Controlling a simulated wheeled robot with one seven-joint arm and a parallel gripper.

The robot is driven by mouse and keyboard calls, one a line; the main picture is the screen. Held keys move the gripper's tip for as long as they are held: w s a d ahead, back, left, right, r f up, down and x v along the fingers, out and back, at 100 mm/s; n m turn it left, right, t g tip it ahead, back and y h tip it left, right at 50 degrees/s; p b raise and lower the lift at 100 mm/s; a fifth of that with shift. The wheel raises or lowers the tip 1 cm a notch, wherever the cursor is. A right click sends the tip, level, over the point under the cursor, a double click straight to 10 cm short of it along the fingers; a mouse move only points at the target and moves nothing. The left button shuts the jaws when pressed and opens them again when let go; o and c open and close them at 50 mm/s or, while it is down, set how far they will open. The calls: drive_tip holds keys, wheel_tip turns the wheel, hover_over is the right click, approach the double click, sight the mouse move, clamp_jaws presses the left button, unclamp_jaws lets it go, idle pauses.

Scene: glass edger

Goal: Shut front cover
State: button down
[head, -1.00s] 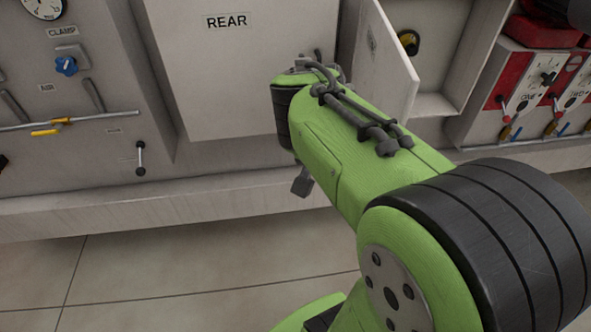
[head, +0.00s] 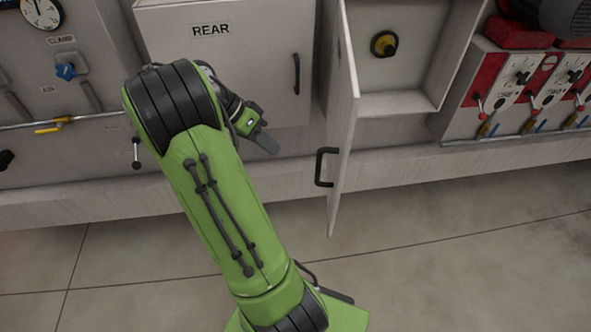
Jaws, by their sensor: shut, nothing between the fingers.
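The front cover (head: 343,125) is the pale panel standing open at the left side of an open compartment (head: 397,60), swung out toward me. Its black handle (head: 325,167) is on its left face, near the outer edge. No label shows on this cover. My gripper (head: 264,143) is to the left of the cover, in front of the lower part of the REAR cover. It is shut and empty, apart from the front cover and its handle.
The REAR cover (head: 230,70) is shut, with a black handle (head: 296,73). A black-and-yellow knob (head: 384,44) is inside the open compartment. Red-and-white switch panels (head: 510,90) stand at the right. A ledge (head: 420,165) runs below; the floor (head: 460,270) in front is clear.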

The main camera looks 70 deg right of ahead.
drive_tip(key=s+f+b, duration=0.2)
drive_tip(key=s+f, duration=0.4)
drive_tip(key=s, duration=0.2)
drive_tip(key=shift+s+d+f, duration=0.2)
drive_tip(key=shift+d+f, duration=0.2)
drive_tip(key=shift+d, duration=0.05)
